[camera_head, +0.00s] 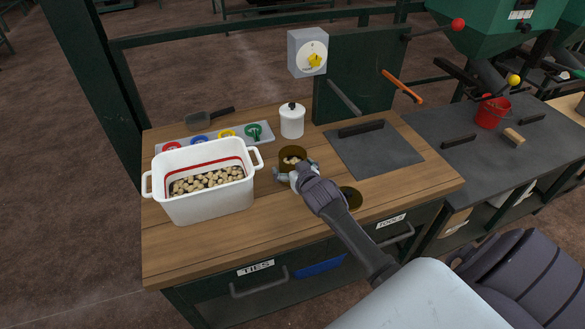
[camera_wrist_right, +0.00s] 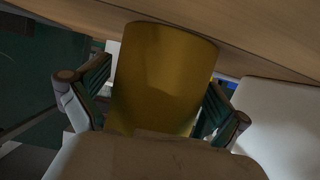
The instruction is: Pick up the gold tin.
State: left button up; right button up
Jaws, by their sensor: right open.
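The gold tin (camera_head: 293,152) stands on the wooden tabletop with pale pieces showing inside its open top. My right gripper (camera_head: 292,176) is at its near side, low over the tabletop, and partly hides it. In the right wrist view the gold tin (camera_wrist_right: 165,80) fills the middle between the two spread fingers of my right gripper (camera_wrist_right: 153,105). The fingers are open, one on each side of the tin; whether either touches it I cannot tell. My left gripper is not in view.
A white tub (camera_head: 205,199) of pale pieces stands left of the gripper. A white lidded canister (camera_head: 292,121) is behind the tin. A round dark-and-gold item (camera_head: 351,197) lies right of my wrist. A dark mat (camera_head: 375,152) is at the right. The front left tabletop is clear.

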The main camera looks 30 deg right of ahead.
jog(key=c, duration=1.5)
jog(key=shift+r, duration=0.1)
jog(key=shift+c, duration=0.3)
